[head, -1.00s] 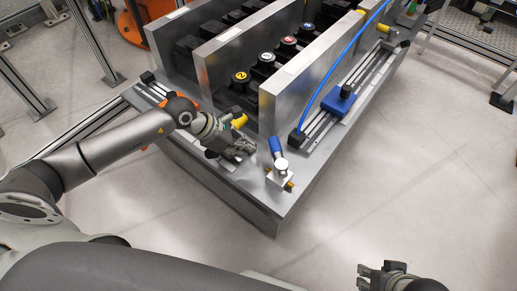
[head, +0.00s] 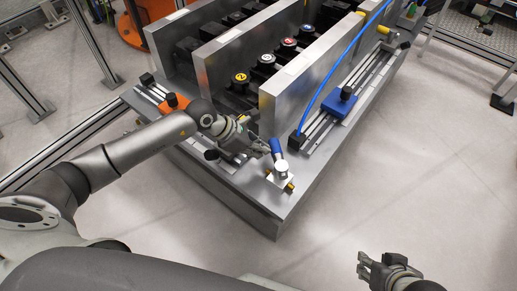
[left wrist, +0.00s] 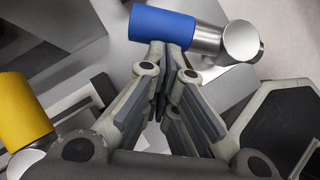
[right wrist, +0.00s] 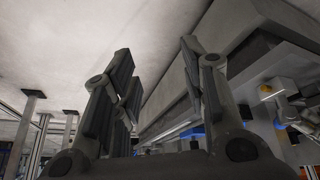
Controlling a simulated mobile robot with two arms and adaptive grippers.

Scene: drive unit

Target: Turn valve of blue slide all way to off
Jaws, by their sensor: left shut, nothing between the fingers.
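The blue valve handle (head: 275,147) sits on a silver valve body (head: 281,172) at the near corner of the metal base. The handle points away from me, toward the upright plates. My left gripper (head: 262,150) is shut and empty just left of the handle. In the left wrist view its closed fingertips (left wrist: 168,48) are at the lower side of the blue handle (left wrist: 163,24), very near or touching; I cannot tell which. The blue slide (head: 341,103) sits on its rail at the right. My right gripper (head: 367,266) is open and empty, away from the base.
A yellow valve handle (left wrist: 22,112) is close to my left gripper. An orange slide (head: 174,102) lies on the left rail. Tall metal plates (head: 290,100) stand behind the blue valve. Open floor (head: 420,170) lies to the right.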

